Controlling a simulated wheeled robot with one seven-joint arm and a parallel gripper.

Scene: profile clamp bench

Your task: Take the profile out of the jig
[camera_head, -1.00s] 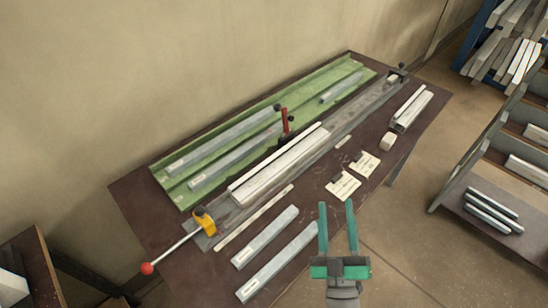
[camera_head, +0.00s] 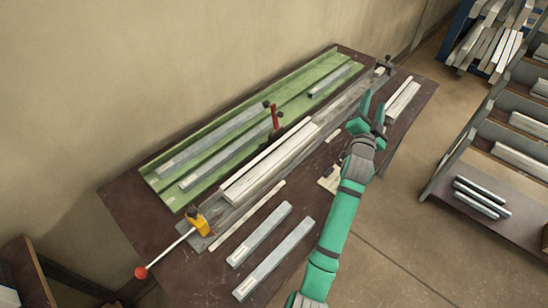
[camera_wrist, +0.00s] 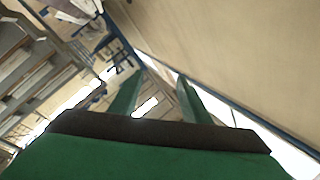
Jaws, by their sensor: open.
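A long white profile (camera_head: 270,172) lies in the jig, a long grey rail (camera_head: 340,108) running diagonally along the bench. A yellow clamp (camera_head: 200,226) sits at the jig's near left end, its rod with a red knob (camera_head: 141,272) sticking out to the lower left. A red upright lever (camera_head: 275,117) stands beside the profile's middle. A dark stop (camera_head: 384,66) is at the far end. My gripper (camera_head: 375,98) is open and empty, over the bench's right part, well apart from the profile. Its fingers also show in the wrist view (camera_wrist: 158,80), where I cannot make out the profile.
A green tray (camera_head: 163,192) with several grey bars lies behind the jig. Two grey bars (camera_head: 275,259) lie in front, white strips (camera_head: 402,100) at right. My arm partly hides a pale card (camera_head: 328,181). A rack (camera_head: 450,165) stands right of the bench; a wall is behind.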

